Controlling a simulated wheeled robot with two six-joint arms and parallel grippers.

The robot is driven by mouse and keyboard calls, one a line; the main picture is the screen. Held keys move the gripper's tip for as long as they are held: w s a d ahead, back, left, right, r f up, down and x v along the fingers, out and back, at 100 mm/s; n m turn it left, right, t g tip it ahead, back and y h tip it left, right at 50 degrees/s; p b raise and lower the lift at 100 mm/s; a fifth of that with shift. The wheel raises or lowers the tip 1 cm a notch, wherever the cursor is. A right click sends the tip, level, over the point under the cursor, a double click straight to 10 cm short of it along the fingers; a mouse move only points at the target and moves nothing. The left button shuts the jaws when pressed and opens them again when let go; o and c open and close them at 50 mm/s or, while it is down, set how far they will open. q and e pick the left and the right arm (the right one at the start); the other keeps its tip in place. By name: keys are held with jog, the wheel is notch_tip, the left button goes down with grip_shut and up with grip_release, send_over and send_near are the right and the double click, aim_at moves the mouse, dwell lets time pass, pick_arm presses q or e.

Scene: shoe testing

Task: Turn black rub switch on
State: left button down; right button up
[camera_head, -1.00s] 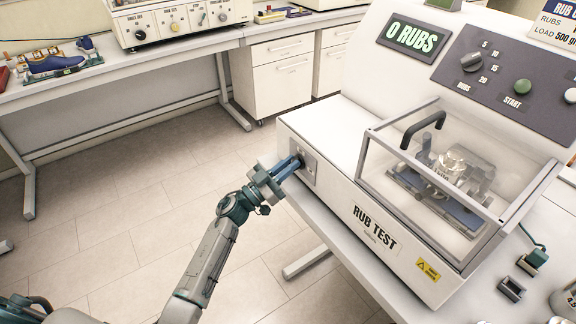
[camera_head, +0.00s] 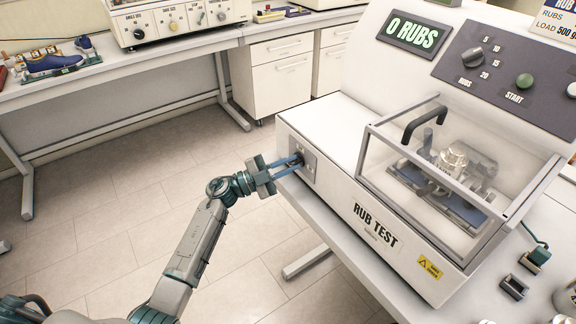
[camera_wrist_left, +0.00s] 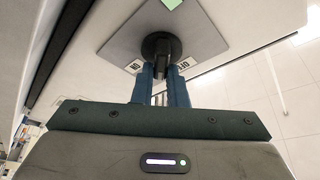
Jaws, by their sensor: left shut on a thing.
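The black switch (camera_wrist_left: 160,46) is a round knob on a grey plate on the left side of the white rub test machine (camera_head: 331,130). In the left wrist view an "OFF" label lies to its right and another small label to its left. My left gripper (camera_head: 297,160) is at the switch plate, its two blue fingers pointing at the machine. In the left wrist view the left gripper (camera_wrist_left: 161,72) is shut on the switch's black grip. The display (camera_head: 413,37) reads "0 RUBS". My right gripper is out of view.
The machine stands on a white table, with a clear cover and black handle (camera_head: 425,122) on its front. Small metal parts (camera_head: 514,287) lie at the table's right. A bench with a blue shoe (camera_head: 50,62) runs along the back. The floor at left is clear.

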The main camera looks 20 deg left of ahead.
pick_arm(q)
jog(key=m+g, duration=0.1)
jog(key=m, duration=0.1)
jog(key=m+g+b, duration=0.1)
jog(key=m, duration=0.2)
jog(key=shift+f+y, duration=0.15)
jog(key=shift+y, duration=0.15)
jog(key=m, duration=0.3)
jog(key=shift+s+d+g+y, duration=0.1)
jog(key=shift+g+y, duration=0.2)
jog(key=shift+g, duration=0.1)
jog(key=shift+f+m, duration=0.1)
jog(key=shift+m, duration=0.4)
jog(key=shift+b, duration=0.3)
jog(key=c, duration=1.4)
grip_release()
jog(key=shift+c, duration=0.2)
